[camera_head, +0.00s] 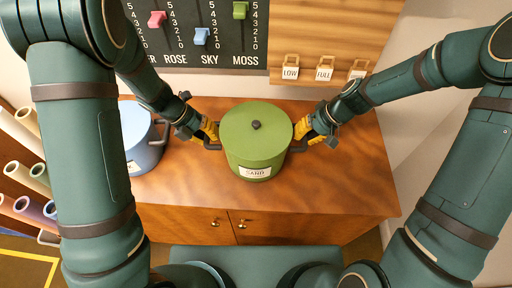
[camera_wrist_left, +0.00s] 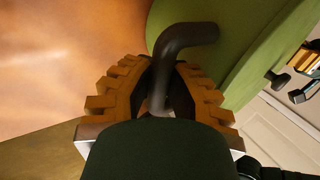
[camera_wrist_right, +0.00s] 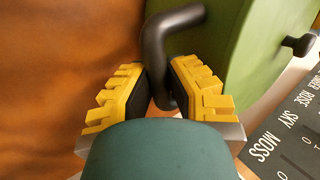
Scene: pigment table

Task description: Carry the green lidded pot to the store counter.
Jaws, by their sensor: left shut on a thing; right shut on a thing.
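The green lidded pot (camera_head: 256,140) is upright over the wooden counter in the head view, with a dark knob on its lid and a label reading SAND. My left gripper (camera_head: 210,132) is shut on the pot's left handle; the dark handle shows between the orange-lit pads in the left wrist view (camera_wrist_left: 157,95). My right gripper (camera_head: 303,132) is shut on the pot's right handle, which shows between yellow pads in the right wrist view (camera_wrist_right: 160,88). I cannot tell whether the pot's base touches the counter.
A blue pot (camera_head: 138,138) stands to the left on the counter (camera_head: 340,185), partly behind my left arm. A board with sliders (camera_head: 210,60) and small tags (camera_head: 324,70) hang behind. Rolled tubes (camera_head: 30,175) are at the far left. The counter's right part is clear.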

